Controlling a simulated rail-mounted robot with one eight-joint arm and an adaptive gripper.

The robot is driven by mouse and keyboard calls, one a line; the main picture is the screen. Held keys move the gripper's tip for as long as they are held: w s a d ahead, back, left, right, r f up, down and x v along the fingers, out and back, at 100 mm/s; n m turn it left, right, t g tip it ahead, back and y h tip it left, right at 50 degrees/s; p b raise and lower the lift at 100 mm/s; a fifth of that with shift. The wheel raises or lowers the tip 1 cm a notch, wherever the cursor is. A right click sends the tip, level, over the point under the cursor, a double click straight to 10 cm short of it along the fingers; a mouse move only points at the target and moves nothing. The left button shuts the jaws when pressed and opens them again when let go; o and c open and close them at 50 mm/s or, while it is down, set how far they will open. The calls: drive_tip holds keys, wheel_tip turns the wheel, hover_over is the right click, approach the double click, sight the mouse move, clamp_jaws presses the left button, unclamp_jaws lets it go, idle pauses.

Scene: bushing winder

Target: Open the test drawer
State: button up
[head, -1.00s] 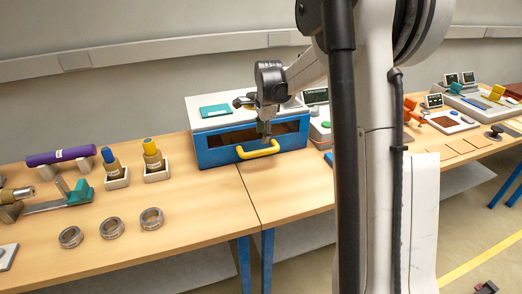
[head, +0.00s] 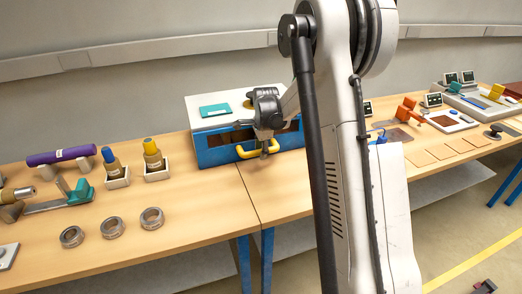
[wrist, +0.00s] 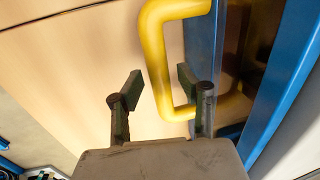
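The test drawer is in a white-topped box with a blue front (head: 212,156) on the wooden table. Its yellow handle (head: 245,153) sticks out from the front; no gap around the drawer can be made out. In the wrist view the yellow handle (wrist: 156,55) runs between the two fingers of my gripper (wrist: 159,82), which are apart, one on each side of its bar. Contact cannot be told. In the head view my gripper (head: 266,153) is at the right part of the handle and hides some of it.
A teal pad (head: 215,110) lies on the box top. To the left stand two bushings in white holders (head: 157,175), a purple roll (head: 60,155) and several metal rings (head: 111,227). The table in front of the handle is clear.

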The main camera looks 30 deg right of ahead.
clamp_jaws()
drive_tip(key=s+a+b, duration=0.1)
drive_tip(key=s, duration=0.7)
drive_tip(key=s+a+b, duration=0.2)
drive_tip(key=s, duration=0.7)
drive_tip(key=s+a+b, duration=0.1)
drive_tip(key=s, duration=0.7)
drive_tip(key=shift+s+a, duration=0.15)
drive_tip(key=shift+s, duration=0.15)
drive_tip(key=shift+o, duration=0.8)
unclamp_jaws()
drive_tip(key=shift+r, duration=0.1)
wheel_tip(320, 180, up, 12)
drive_tip(key=s, duration=0.2)
drive_tip(key=shift+s, duration=0.3)
drive_tip(key=shift+a, duration=0.2)
